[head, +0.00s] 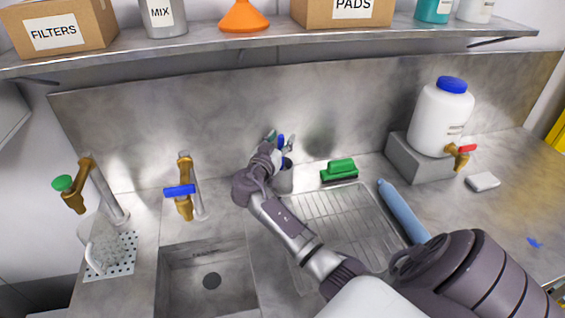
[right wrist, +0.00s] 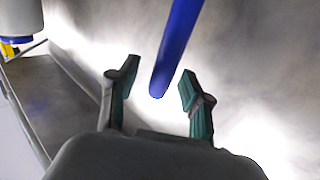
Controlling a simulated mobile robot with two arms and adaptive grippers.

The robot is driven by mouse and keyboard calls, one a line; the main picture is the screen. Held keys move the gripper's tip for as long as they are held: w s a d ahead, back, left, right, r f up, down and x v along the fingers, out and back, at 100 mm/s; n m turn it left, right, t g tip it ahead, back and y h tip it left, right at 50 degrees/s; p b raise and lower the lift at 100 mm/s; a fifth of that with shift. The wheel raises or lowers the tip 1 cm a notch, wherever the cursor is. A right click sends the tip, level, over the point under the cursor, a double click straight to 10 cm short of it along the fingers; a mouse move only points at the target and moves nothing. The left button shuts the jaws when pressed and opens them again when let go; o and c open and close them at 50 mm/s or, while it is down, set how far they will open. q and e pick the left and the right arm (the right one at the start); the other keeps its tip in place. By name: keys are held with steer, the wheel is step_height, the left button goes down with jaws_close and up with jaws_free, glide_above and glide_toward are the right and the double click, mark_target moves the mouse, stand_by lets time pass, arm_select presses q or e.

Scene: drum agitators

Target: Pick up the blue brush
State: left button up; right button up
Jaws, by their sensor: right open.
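The blue brush (head: 281,139) shows in the head view only as a short blue piece between the fingers of my right gripper (head: 280,146). It is above a grey cup (head: 286,181) by the back wall; the rest of the brush is hidden. In the right wrist view the blue handle (right wrist: 176,48) runs down from the top edge, and its rounded end is between the two fingertips. My right gripper also shows there (right wrist: 159,80), open, with visible gaps on both sides of the handle. My left gripper is not in view.
A wire drying rack (head: 345,222) lies right of the sink (head: 208,280). Two brass taps are at left. A loaded shelf (head: 300,43) hangs above.

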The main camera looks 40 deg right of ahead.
steer(key=shift+s+a+r, duration=0.1)
steer(key=shift+a, duration=0.05)
steer(key=c, duration=0.6)
steer(key=shift+d, duration=0.2)
steer(key=shift+c, duration=1.3)
jaws_close()
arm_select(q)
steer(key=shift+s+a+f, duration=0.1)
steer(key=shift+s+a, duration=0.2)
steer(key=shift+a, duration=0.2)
